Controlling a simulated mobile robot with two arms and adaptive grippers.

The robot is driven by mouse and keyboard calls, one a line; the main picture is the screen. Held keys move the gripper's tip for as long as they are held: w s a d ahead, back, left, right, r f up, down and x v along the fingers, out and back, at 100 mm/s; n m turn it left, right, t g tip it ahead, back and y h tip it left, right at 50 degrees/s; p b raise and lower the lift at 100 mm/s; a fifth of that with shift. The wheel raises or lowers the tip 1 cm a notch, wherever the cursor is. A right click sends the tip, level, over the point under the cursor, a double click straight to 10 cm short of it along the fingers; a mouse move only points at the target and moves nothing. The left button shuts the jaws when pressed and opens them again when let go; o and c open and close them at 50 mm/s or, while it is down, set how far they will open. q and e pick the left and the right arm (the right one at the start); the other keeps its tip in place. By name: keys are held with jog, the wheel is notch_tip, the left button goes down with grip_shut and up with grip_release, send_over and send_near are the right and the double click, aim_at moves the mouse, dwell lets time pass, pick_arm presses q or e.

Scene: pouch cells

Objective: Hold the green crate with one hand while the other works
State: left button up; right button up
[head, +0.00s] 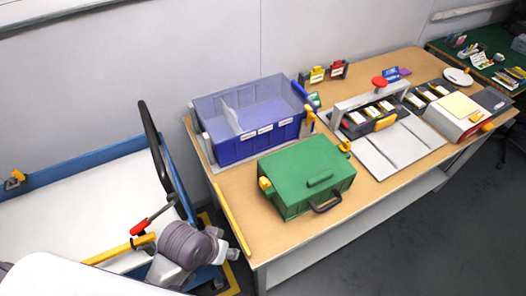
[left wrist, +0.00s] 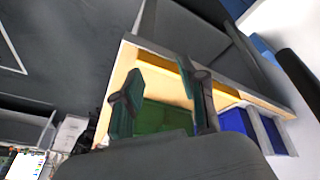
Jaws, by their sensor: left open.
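The green crate (head: 305,168) stands on the wooden table near its front edge, left of the middle, with its green lid on. It has a dark handle on its front side and yellow latches. My left gripper (head: 236,254) is low at the table's front left corner, left of the crate and apart from it. In the left wrist view the fingers of my left gripper (left wrist: 162,98) are spread with nothing between them. The green crate (left wrist: 162,119) shows beyond them, partly hidden by the fingers and gripper body. My right gripper is in neither view.
A blue bin (head: 229,152) with a clear upper part stands behind the crate. A grey fixture (head: 372,99) with a red knob and flat grey plates (head: 388,153) lie to the right. A blue-sided cart (head: 85,205) with a black handle is left of the table.

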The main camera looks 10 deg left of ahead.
pick_arm(q)
jog(key=w+d+r+n+g+h, duration=0.1)
jog(key=w+d+r, duration=0.2)
jog(key=w+d, duration=0.3)
jog(key=w+d+r+n+g+h, duration=0.1)
jog(key=w+d+r, duration=0.3)
jog(key=d, duration=0.4)
pick_arm(e)
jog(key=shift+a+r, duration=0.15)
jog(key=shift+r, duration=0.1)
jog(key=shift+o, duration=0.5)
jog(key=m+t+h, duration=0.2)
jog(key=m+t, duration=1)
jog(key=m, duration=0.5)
send_near(337, 203)
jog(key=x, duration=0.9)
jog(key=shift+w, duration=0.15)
pick_arm(q)
jog(key=w+a+r+n+g+y, duration=0.1)
jog(key=w+a+r+n+y, duration=0.2)
jog(key=w+a+r+n, duration=0.3)
jog(key=w+a+n, duration=0.2)
jog(key=w, duration=0.3)
jog(key=shift+a+n+g+y, duration=0.15)
jog(key=shift+n+g+y, duration=0.15)
jog(key=shift+n+y, duration=0.1)
jog(key=shift+r, duration=0.15)
